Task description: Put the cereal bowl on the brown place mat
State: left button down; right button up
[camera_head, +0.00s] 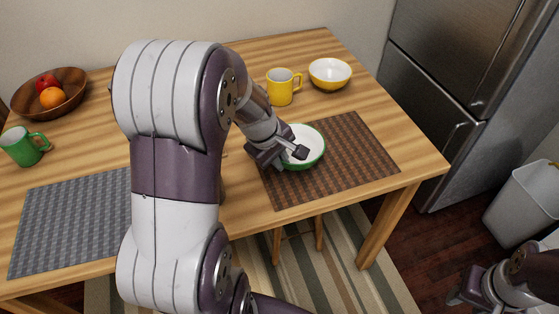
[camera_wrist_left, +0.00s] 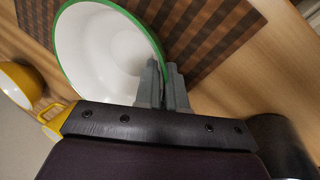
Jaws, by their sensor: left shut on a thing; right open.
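A white bowl with a green rim (camera_head: 308,150) is over the left part of the brown checked place mat (camera_head: 355,150). I cannot tell whether its base touches the mat. My left gripper (camera_head: 292,152) is shut on the bowl's near-left rim and hides part of it. In the left wrist view the fingers (camera_wrist_left: 165,85) pinch the rim of the bowl (camera_wrist_left: 105,50), with the brown mat (camera_wrist_left: 210,35) beyond. My right gripper (camera_head: 468,292) is open and empty, low at the right, away from the table.
A yellow mug (camera_head: 281,90) and a yellow bowl (camera_head: 330,73) stand behind the mat. A grey mat (camera_head: 65,220), a green mug (camera_head: 22,148) and a wooden fruit bowl (camera_head: 70,100) are at the left. A fridge (camera_head: 450,80) and a bin (camera_head: 522,205) stand at the right.

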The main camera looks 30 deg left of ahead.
pick_arm(q)
jog(key=c, duration=1.2)
grip_release()
jog(key=shift+f, duration=0.1)
jog(key=shift+r, duration=0.5)
jog(key=p+v, duration=0.4)
jog(key=v, duration=0.7)
jog(key=s+d+f+m, duration=0.2)
jog(key=d+f+m, duration=0.1)
jog(key=m, duration=0.2)
jog(key=s+d+f+m+g, duration=0.1)
jog(key=s+d+f+m, duration=0.1)
jog(key=m, duration=0.3)
jog(key=s+d+f+m+g+y, duration=0.1)
jog(key=s+d+f+m, duration=0.2)
jog(key=d+f+m, duration=0.1)
jog(key=shift+d+f+m, duration=0.15)
jog(key=shift+d+m, duration=0.25)
jog(key=shift+d, duration=0.2)
